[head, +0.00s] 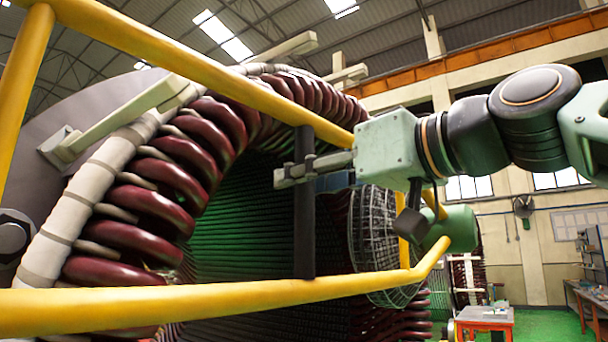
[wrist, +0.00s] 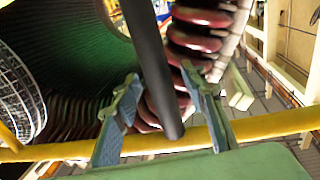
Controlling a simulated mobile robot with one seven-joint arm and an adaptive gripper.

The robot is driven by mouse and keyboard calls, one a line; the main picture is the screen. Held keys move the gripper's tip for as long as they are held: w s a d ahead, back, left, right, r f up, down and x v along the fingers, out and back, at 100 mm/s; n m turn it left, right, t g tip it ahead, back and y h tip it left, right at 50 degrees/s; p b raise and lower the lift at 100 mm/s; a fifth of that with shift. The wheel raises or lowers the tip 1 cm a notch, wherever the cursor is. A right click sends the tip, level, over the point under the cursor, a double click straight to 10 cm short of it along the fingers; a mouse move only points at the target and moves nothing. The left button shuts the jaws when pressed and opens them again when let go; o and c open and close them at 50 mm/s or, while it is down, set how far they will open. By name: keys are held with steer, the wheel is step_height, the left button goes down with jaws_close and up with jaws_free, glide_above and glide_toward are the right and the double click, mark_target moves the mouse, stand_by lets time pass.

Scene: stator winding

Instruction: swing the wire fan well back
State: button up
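The wire fan (head: 385,240) is a round grey wire cage with a green motor housing (head: 458,228) behind it. It stands close to the stator bore at the yellow tubing, and part of its cage shows at the left of the wrist view (wrist: 20,95). A dark upright bar (head: 304,235) spans the upper and lower yellow rails left of the fan. My gripper (head: 300,172) reaches to this bar from the right. In the wrist view the bar (wrist: 155,60) passes between my two fingers (wrist: 160,92), which are apart with gaps on both sides.
Yellow rails (head: 180,306) cross the foreground and pass above my gripper. The stator (head: 240,215), with dark red coils (head: 135,236) and pale supports, fills the left and middle.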

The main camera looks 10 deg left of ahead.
steer(key=shift+w+a, duration=0.25)
steer(key=shift+a, duration=0.15)
steer(key=shift+c, duration=0.3)
jaws_close()
